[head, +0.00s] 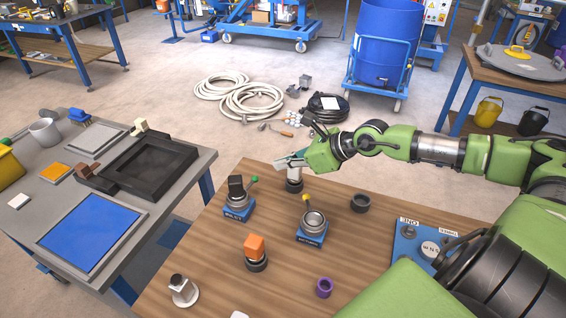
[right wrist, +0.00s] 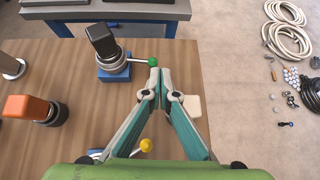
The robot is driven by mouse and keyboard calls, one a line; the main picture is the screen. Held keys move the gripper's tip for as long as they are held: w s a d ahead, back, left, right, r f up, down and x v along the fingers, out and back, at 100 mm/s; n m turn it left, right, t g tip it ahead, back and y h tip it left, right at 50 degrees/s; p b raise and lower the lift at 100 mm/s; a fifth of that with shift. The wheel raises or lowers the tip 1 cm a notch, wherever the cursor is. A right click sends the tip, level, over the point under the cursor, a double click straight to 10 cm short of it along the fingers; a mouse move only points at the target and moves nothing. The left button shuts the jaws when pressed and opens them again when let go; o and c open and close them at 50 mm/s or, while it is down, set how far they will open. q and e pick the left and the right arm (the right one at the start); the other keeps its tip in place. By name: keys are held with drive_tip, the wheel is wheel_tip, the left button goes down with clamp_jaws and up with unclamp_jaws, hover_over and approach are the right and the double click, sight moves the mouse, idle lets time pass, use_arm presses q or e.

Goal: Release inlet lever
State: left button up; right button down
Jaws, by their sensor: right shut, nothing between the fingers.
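A blue-based fitting (head: 237,213) carries a black block on a metal ring and a lever with a green knob (head: 254,179). A second blue-based fitting (head: 311,240) has an open metal ring and a lever with a yellow knob (head: 306,197). I cannot read for sure which base label says inlet. My right gripper (head: 280,164) is shut and empty above the far table edge. In the right wrist view its closed fingertips (right wrist: 159,72) appear right beside the green knob (right wrist: 152,61); contact cannot be told. My left gripper is not in view.
An orange block on a dark ring (head: 255,248), a black ring (head: 360,202), a purple ring (head: 324,287) and a white-based metal part (head: 182,290) stand on the wooden table (head: 215,265). A pale-topped part (head: 294,186) stands below my right gripper. A grey bench (head: 150,225) is left.

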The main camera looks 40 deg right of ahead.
drive_tip(key=s+d+f+p, duration=0.1)
drive_tip(key=s+p, duration=0.6)
drive_tip(key=s, duration=0.1)
drive_tip(key=shift+f+m+h, duration=0.2)
drive_tip(key=shift+m+h, duration=0.1)
drive_tip(key=shift+w+f, duration=0.1)
drive_tip(key=shift+w, duration=0.05)
idle(0.4)
